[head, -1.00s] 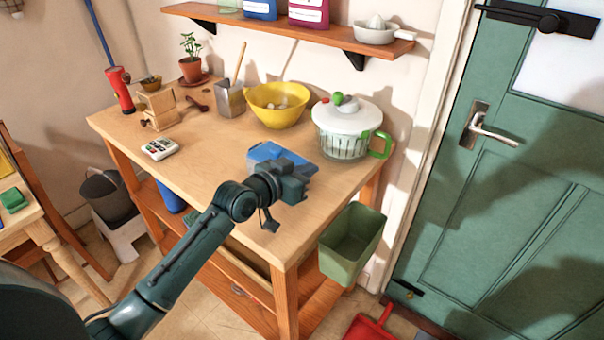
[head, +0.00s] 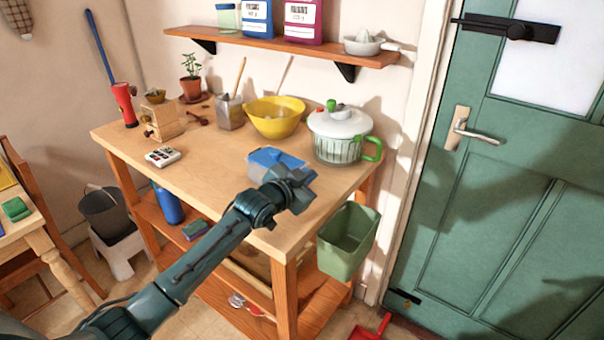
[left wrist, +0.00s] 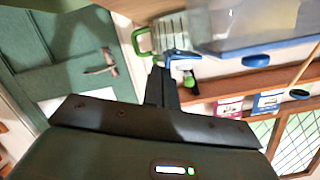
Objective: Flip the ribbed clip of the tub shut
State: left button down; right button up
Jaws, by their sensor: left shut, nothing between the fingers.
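The tub (head: 278,158) with a blue lid sits on the workbench, toward its front right. My left gripper (head: 301,188) is at its near side in the head view and hides part of it. The left gripper's dark fingers (left wrist: 162,84) are shut and empty in the left wrist view. There the clear tub (left wrist: 250,18) fills the upper right, with a blue rim and a blue clip (left wrist: 256,61) at its edge. I cannot make out ribs on this clip or whether it touches the fingers. My right gripper is not in view.
A white-lidded salad spinner (head: 340,135) stands behind the tub on the right. A yellow bowl (head: 274,118) is further back. A green bin (head: 348,240) hangs at the workbench's right end.

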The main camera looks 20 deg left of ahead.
pick_arm(q)
jog(key=shift+d+f+m+y, duration=0.15)
jog(key=shift+f+m+y, duration=0.15)
jog(key=shift+f+m, duration=0.3)
jog(key=shift+f+m+t+b, duration=0.3)
jog(key=shift+m+b, duration=0.15)
jog(key=shift+m, duration=0.25)
jog(key=shift+f+m+b, duration=0.25)
jog(key=shift+m+b, duration=0.15)
jog(key=shift+m, duration=0.2)
jog(key=shift+f+m+t+y, duration=0.1)
jog(key=shift+m+t+y, duration=0.2)
jog(key=shift+m, duration=0.3)
jog(key=shift+m+b, duration=0.35)
jog(key=shift+m, duration=0.15)
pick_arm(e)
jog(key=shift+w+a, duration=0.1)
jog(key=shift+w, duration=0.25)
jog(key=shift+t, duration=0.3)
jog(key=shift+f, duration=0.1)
